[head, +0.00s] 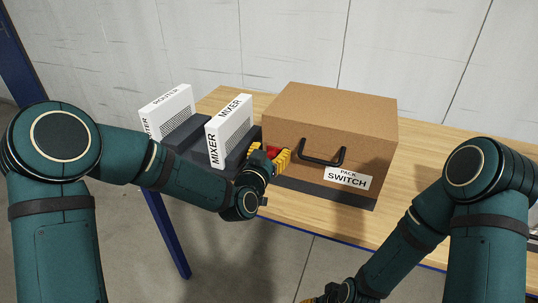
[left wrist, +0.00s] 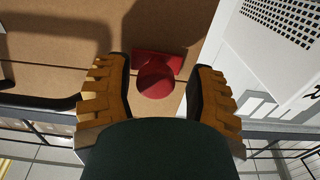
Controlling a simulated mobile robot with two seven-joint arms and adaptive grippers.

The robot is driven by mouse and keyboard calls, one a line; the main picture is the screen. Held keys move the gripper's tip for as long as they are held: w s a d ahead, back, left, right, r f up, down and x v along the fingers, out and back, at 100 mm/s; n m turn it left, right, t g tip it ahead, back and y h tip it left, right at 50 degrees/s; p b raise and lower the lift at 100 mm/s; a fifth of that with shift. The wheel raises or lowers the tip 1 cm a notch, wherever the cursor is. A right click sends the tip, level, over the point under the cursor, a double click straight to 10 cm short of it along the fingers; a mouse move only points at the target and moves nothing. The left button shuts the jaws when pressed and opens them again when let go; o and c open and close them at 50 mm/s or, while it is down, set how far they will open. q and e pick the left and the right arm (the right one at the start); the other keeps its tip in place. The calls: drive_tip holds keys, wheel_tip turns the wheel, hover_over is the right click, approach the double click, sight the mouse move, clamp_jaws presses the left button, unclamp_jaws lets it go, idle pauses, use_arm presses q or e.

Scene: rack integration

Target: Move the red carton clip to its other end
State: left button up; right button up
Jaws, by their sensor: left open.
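The brown carton (head: 330,112) stands on the table, with a black handle (head: 322,162) and a "PACK SWITCH" label on its front. The red carton clip (head: 271,150) is at the left end of the carton's front, partly hidden by my left gripper. In the left wrist view the clip (left wrist: 157,80) shows as a red plate with a round knob against the cardboard. My left gripper (head: 270,158) is open, with one yellow finger on each side of the knob and gaps between. My right gripper (head: 318,299) is cut off at the bottom edge, apart from the carton.
White "MIXER" (head: 229,130) and "ROUTER" (head: 167,108) boxes stand in a dark holder left of the carton, close to my left gripper. The wooden table (head: 425,165) is clear right of the carton. A wall stands behind.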

use_arm(q)
drive_tip(key=v, duration=1.2)
drive_tip(key=s+f+n+g+y, duration=0.15)
drive_tip(key=f+g, duration=0.25)
drive_tip(key=f, duration=0.5)
drive_tip(key=s+f+n+g+h, duration=0.1)
drive_tip(key=s+f+g, duration=0.25)
drive_tip(key=f, duration=0.55)
drive_tip(key=s+a+f+n+g+y, duration=0.1)
drive_tip(key=s+a+f+n+g, duration=0.1)
drive_tip(key=s+f+g, duration=0.6)
drive_tip(key=s+a+f, duration=0.1)
drive_tip(key=s+f, duration=0.2)
drive_tip(key=f, duration=0.2)
drive_tip(key=shift+s+n, duration=0.35)
drive_tip(key=shift+s, duration=0.05)
drive_tip(key=shift+d, duration=0.1)
